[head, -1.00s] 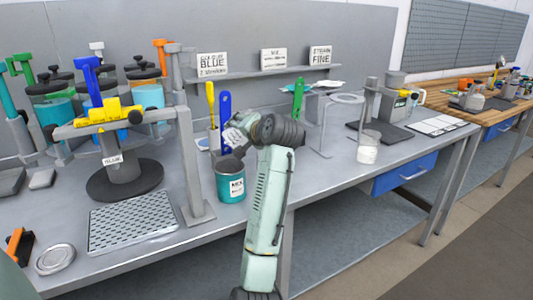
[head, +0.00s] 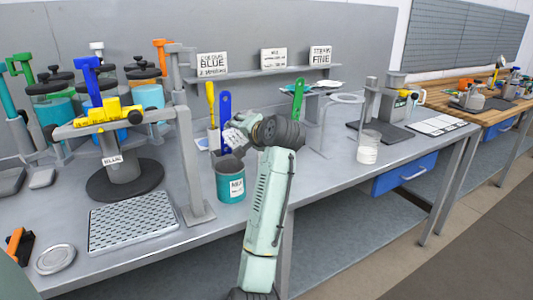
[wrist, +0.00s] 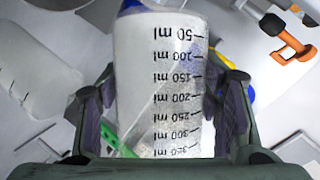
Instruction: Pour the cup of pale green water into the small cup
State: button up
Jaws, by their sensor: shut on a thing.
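A clear measuring cup (wrist: 160,60) with black ml marks fills the middle of the wrist view. My gripper (wrist: 165,105) is shut on it, with a dark finger on each side. The marks read upside down there. A liquid level or pale green tint inside cannot be made out clearly. In the head view the held cup (head: 233,138) shows only partly, tilted beside my wrist. It is above a teal can labelled MIX (head: 231,187). A small clear cup with whitish contents (head: 367,148) stands to the right on the bench; whether it is the task's small cup cannot be told.
A grey frame post (head: 193,165) stands just left of the teal can. A perforated tray (head: 132,220) and a round lid (head: 56,259) lie at the front left. Upright blue and green tools stand behind my gripper.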

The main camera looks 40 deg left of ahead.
aim_at(229, 136)
jog(key=shift+f+m+y, duration=0.15)
jog(key=shift+m+y, duration=0.25)
jog(key=shift+m, duration=0.3)
dwell(2.7)
jog(key=shift+w+d+r+n+t+h, duration=0.1)
jog(key=shift+r+n+t+h, duration=0.25)
jog(key=shift+n+h, duration=0.5)
jog(key=shift+n, duration=0.45)
jog(key=shift+f+n, duration=0.35)
jog(key=shift+n, duration=0.05)
jog(key=n+t, duration=0.1)
jog(key=s+a+r+n+t+h, duration=0.1)
jog(key=shift+s+a+n, duration=0.1)
jog(key=shift+s+n, duration=0.2)
jog(key=n, duration=0.1)
jog(key=s+a+f+n+t+h, duration=0.1)
jog(key=shift+s+a+f+n+t, duration=0.1)
jog(key=shift+s+n+t, duration=0.15)
jog(key=shift+n, duration=0.15)
